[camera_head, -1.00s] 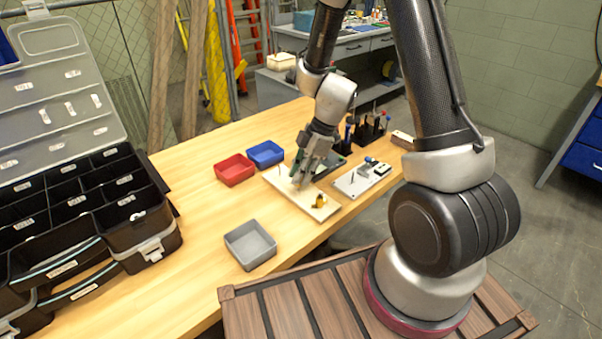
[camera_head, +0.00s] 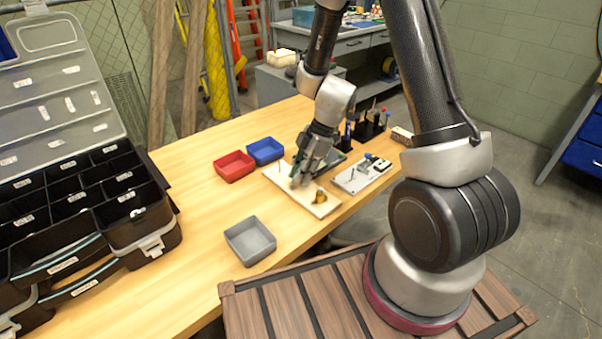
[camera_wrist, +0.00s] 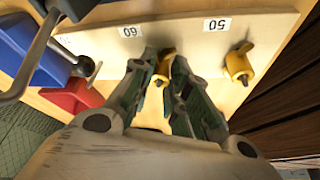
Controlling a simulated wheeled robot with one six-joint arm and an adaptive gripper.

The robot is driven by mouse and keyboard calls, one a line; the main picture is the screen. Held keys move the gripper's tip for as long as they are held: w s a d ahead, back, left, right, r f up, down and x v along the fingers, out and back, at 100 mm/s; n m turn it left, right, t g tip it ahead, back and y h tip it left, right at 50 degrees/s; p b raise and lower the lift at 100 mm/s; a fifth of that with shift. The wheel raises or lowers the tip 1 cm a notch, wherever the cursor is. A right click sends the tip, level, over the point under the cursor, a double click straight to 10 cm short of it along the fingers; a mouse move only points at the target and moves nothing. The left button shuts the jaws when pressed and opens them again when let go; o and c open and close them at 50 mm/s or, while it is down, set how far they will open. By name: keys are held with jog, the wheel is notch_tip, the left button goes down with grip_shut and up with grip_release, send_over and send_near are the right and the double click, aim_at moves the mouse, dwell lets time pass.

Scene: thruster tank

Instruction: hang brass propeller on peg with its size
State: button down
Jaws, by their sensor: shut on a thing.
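The pale peg board (camera_head: 285,188) lies on the table, and in the wrist view (camera_wrist: 205,50) it carries the labels 60 and 50. My gripper (camera_head: 300,182) is over the middle of the board. In the wrist view its fingers (camera_wrist: 165,85) are shut on a brass propeller (camera_wrist: 163,66), just below the 60 label. The fingers hide its sides, and I cannot tell if it is on the peg. Another brass propeller (camera_wrist: 239,64) hangs below the 50 label; it also shows in the head view (camera_head: 320,197). A bare-looking peg (camera_wrist: 86,67) stands at the left.
A red bin (camera_head: 234,167) and a blue bin (camera_head: 265,152) stand behind the board. A grey bin (camera_head: 250,241) is in front. A small plate with parts (camera_head: 362,176) lies to the right. A black organizer case (camera_head: 85,205) fills the left.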

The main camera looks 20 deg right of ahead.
jog(key=shift+f, duration=0.2)
jog(key=c, duration=1.3)
grip_release()
jog(key=a+v, duration=0.1)
jog(key=v, duration=1.4)
jog(key=shift+r, duration=0.65)
jog(key=shift+a, duration=0.1)
